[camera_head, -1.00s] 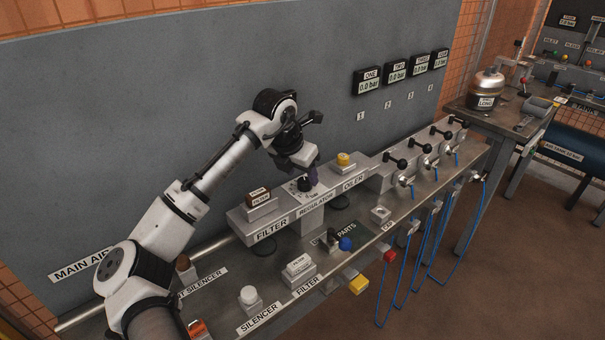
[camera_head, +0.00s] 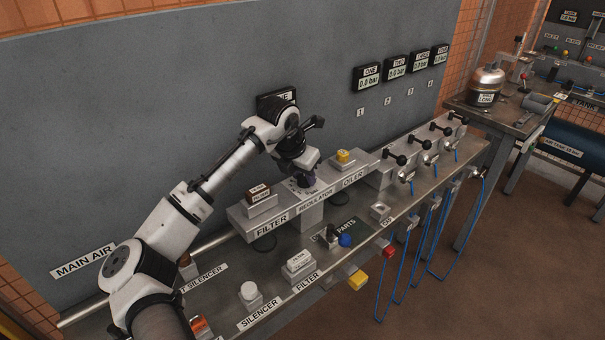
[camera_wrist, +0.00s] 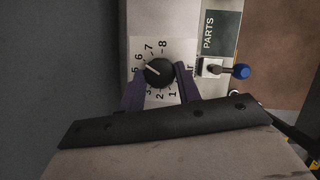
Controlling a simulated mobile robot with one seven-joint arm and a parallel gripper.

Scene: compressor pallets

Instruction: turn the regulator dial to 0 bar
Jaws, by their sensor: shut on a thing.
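The regulator dial (camera_wrist: 158,73) is a round black knob with a white pointer line, on a pale scale plate with numbers. In the wrist view its pointer is toward the upper left, near 5 and 6. My gripper (camera_wrist: 160,78) has one purple finger on each side of the knob and is shut on it. The fingers cover part of the scale; 4 and 0 cannot be seen. In the head view my gripper (camera_head: 306,181) is down at the regulator block (camera_head: 313,215) and hides the knob.
The filter (camera_head: 259,195) stands left of the regulator and the yellow-topped oiler (camera_head: 343,158) right of it. Black-handled valves (camera_head: 415,152) line the bench farther right. A blue-knobbed part (camera_wrist: 240,71) is beside the PARTS label. A partly hidden wall gauge (camera_head: 276,102) is behind my arm.

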